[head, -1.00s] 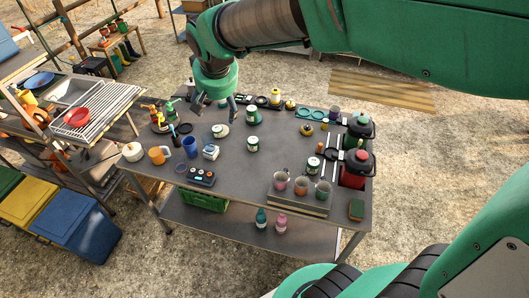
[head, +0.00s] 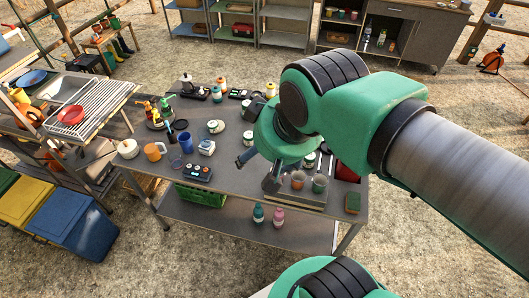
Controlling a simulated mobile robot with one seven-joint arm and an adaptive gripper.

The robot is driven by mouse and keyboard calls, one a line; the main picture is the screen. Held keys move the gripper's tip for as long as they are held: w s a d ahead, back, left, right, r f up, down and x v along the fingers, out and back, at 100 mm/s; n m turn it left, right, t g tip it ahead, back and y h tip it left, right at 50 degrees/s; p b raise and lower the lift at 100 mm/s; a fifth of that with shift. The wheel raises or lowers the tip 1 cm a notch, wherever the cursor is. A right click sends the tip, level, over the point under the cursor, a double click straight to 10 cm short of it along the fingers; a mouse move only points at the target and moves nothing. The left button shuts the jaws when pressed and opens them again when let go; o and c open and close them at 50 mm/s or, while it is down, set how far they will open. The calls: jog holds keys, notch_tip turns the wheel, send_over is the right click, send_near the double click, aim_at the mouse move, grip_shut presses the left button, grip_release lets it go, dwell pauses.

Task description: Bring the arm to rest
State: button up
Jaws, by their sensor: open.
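My gripper (head: 256,172) hangs over the right middle part of the grey table (head: 222,181), just left of the mugs. Its fingers are apart and nothing shows between them. My green arm reaches in from the right and hides the table's right back part, with much of what stands there.
Mugs (head: 319,184) stand on a board at the front right, close to my gripper. A blue cup (head: 186,143), an orange mug (head: 154,151) and a dark control box (head: 198,172) stand at the left. Shelves (head: 284,23) stand behind.

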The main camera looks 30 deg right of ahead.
jog(key=shift+s+f, duration=0.1)
jog(key=shift+f, duration=0.05)
notch_tip(320, 180, down, 2)
jog(key=shift+f+b, duration=0.15)
jog(key=shift+b, duration=1.1)
